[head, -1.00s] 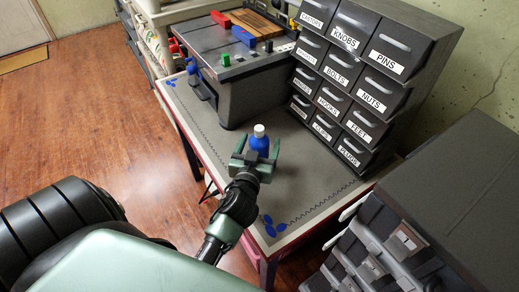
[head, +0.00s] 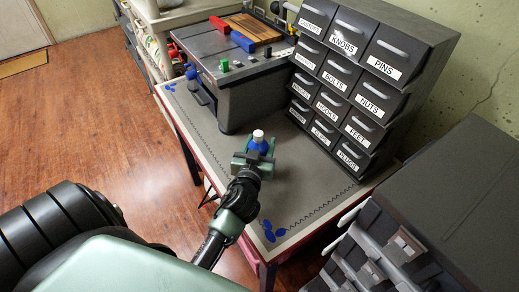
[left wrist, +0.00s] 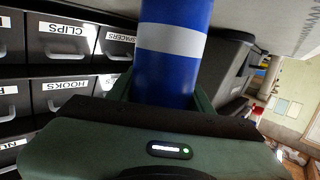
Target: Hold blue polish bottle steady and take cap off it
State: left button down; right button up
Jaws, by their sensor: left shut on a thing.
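The blue polish bottle (head: 259,146) stands upright on the grey workbench top (head: 290,196), with its white cap (head: 258,134) on. My left gripper (head: 257,153) is shut on the bottle's body from the near side, below the cap. In the left wrist view the blue bottle (left wrist: 170,72) with a pale grey band sits between the fingers, and its cap is out of frame. My right gripper is not in view.
A grey drawer cabinet (head: 337,103) with labelled drawers stands right of the bottle. A dark tool chest (head: 232,92) stands behind it. Bench space nearer the front is mostly clear.

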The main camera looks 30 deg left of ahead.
pick_arm(q)
notch_tip(320, 180, up, 20)
jog(key=p, duration=0.3)
jog(key=c, duration=1.6)
grip_release()
jog(key=shift+c, duration=0.2)
grip_shut()
jog(key=s+d+f+m+h, duration=0.2)
jog(key=s+d+h, duration=0.1)
jog(key=d, duration=0.4)
jog(key=s+d+f+m+t+h, duration=0.1)
jog(key=s+d+f+m+h, duration=0.1)
jog(key=d, duration=0.5)
jog(key=s+h, duration=0.1)
jog(key=s, duration=0.1)
jog(key=shift+s+m+h, duration=0.3)
jog(key=shift+s+m, duration=0.05)
jog(key=shift+m, duration=0.05)
